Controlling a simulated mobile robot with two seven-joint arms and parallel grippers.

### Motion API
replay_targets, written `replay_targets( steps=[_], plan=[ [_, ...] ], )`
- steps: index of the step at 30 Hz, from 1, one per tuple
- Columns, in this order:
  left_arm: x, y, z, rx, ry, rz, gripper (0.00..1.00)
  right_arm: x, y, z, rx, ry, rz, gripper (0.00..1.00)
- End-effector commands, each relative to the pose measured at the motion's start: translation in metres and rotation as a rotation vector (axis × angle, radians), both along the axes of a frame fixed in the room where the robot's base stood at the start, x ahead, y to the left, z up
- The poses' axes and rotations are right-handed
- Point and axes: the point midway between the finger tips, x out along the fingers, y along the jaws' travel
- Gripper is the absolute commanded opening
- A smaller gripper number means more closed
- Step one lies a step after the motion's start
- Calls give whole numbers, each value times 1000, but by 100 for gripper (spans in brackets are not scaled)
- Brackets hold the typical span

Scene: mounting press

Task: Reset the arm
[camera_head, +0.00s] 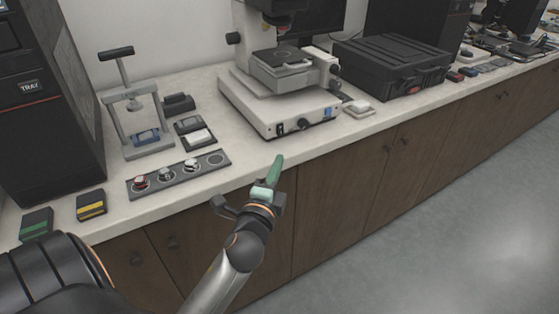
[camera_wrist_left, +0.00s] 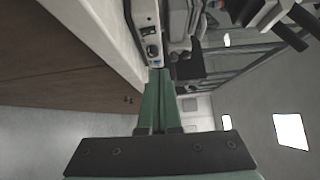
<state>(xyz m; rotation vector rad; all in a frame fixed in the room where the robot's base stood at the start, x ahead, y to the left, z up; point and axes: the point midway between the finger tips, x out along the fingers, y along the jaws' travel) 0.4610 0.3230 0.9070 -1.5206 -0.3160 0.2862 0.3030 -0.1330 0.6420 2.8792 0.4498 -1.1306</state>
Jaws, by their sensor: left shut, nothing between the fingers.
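My left arm comes in from the lower left of the head view. Its left gripper (camera_head: 271,174), with green fingers, is shut and empty. It is in front of the counter's front edge, below and in front of the microscope (camera_head: 290,105). In the left wrist view the two green fingers (camera_wrist_left: 158,100) lie together, pointing toward the microscope base (camera_wrist_left: 148,35). My right gripper is not in view.
A small hand press (camera_head: 131,108) stands on the counter (camera_head: 215,88) at left. A dark strip with several round places (camera_head: 178,174) lies near the front edge. A black case (camera_head: 390,65) sits right of the microscope. The floor (camera_head: 450,230) in front is clear.

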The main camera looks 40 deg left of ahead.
Motion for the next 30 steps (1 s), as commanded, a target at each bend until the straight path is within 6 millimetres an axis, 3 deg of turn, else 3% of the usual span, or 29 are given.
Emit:
replay_targets(
  steps=[14,17,20,23,26,30],
  plan=[
    [0,0,0,-1,0,-1,0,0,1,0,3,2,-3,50],
    [0,-4,-7,-33,8,-14,0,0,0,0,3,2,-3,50],
    [-3,-20,-37,-169,43,-62,0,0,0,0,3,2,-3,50],
    [-16,-50,-89,-432,114,-124,0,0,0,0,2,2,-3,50],
    [-43,-89,-149,-768,220,-151,0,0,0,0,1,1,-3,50],
    [-101,-146,-222,-1238,388,-89,0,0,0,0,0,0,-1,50]
  ],
)
